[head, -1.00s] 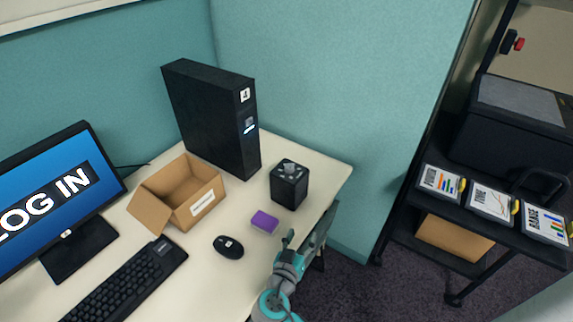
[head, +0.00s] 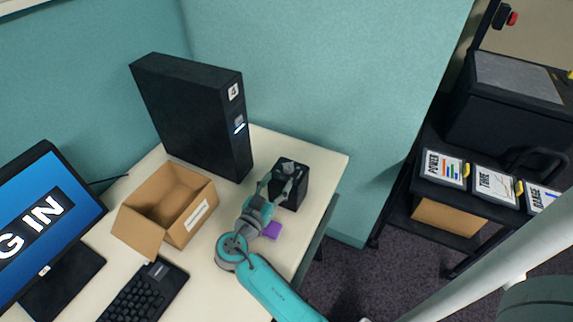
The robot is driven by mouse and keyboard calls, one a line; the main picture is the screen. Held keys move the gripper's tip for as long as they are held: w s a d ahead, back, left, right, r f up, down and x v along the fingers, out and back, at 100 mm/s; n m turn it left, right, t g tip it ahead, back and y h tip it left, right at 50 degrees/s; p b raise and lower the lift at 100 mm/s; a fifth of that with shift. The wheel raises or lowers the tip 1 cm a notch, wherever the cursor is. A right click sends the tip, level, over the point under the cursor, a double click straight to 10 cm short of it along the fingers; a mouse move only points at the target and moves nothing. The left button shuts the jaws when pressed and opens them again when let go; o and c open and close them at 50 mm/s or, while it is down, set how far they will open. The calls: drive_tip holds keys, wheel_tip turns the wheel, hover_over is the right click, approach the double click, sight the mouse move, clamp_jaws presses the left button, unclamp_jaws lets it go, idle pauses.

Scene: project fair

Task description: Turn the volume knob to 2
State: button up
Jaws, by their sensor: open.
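A small black box (head: 299,195), which looks like the speaker, stands near the right edge of the desk in the head view. A grey knob (head: 288,167) sits on its top; its pointer and any numbers are too small to read. My gripper (head: 276,182) is open, with its fingers in front of and over the near left part of the box, close to the knob. I cannot tell whether a finger touches the box or the knob.
A purple block (head: 271,230) lies just below my gripper. An open cardboard box (head: 160,233), a tall black computer tower (head: 190,115), a keyboard (head: 145,292) and a monitor (head: 45,225) fill the left. A black cart (head: 465,205) stands right, beyond a teal partition (head: 340,90).

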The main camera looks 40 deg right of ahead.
sight(286, 170)
drive_tip(key=x, duration=0.7)
drive_tip(key=shift+w+d, duration=0.15)
drive_tip(key=shift+d, duration=0.2)
clamp_jaws()
